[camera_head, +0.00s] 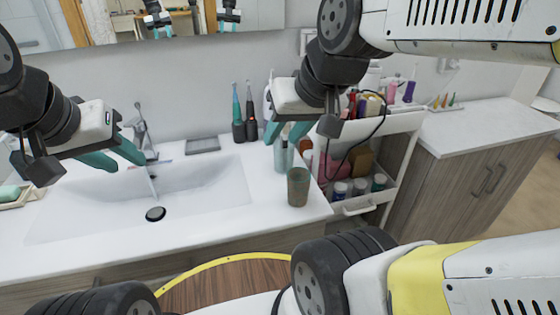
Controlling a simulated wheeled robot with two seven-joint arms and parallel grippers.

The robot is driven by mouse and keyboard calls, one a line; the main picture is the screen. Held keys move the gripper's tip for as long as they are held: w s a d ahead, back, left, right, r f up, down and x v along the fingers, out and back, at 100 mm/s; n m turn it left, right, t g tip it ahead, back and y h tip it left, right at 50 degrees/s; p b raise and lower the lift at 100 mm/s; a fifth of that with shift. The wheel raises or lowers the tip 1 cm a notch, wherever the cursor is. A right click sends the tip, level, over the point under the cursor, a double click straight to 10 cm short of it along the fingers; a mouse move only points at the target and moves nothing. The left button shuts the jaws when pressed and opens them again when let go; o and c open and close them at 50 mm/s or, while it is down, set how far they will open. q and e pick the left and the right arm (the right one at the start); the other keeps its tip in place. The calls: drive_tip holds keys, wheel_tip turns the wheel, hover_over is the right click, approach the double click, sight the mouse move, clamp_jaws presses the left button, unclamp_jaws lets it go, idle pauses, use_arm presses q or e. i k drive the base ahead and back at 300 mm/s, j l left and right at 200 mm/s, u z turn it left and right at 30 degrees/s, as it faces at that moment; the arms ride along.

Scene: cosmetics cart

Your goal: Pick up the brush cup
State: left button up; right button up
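A brownish translucent cup (298,187) stands upright on the right front corner of the white sink counter. A pale teal glass (283,157) stands just behind it. I cannot tell for sure which vessel is the brush cup; no brushes show clearly in either. My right gripper (285,131) is above and behind the brownish cup, in front of the teal glass's top from this view. Its teal fingers are apart, and I see no contact with the brownish cup.
A white cart (405,124) full of bottles stands right of the counter, with a dark cable hanging over it. Electric toothbrushes (244,128) stand at the wall. The basin (190,190) and faucet (142,132) lie left. A wooden cabinet (470,170) is further right.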

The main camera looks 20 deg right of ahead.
sight(299, 177)
drive_tip(key=j+z, duration=0.1)
drive_tip(key=z, duration=0.3)
drive_tip(key=j+z, duration=0.1)
drive_tip(key=z, duration=0.25)
drive_tip(key=k+z, duration=0.1)
drive_tip(key=z, duration=0.3)
drive_tip(key=j+z, duration=0.1)
drive_tip(key=z, duration=0.3)
drive_tip(key=k+j+z, duration=0.5)
drive_tip(key=k+z, duration=0.2)
drive_tip(key=k+j, duration=0.1)
drive_tip(key=j, duration=0.35)
drive_tip(key=k, duration=0.05)
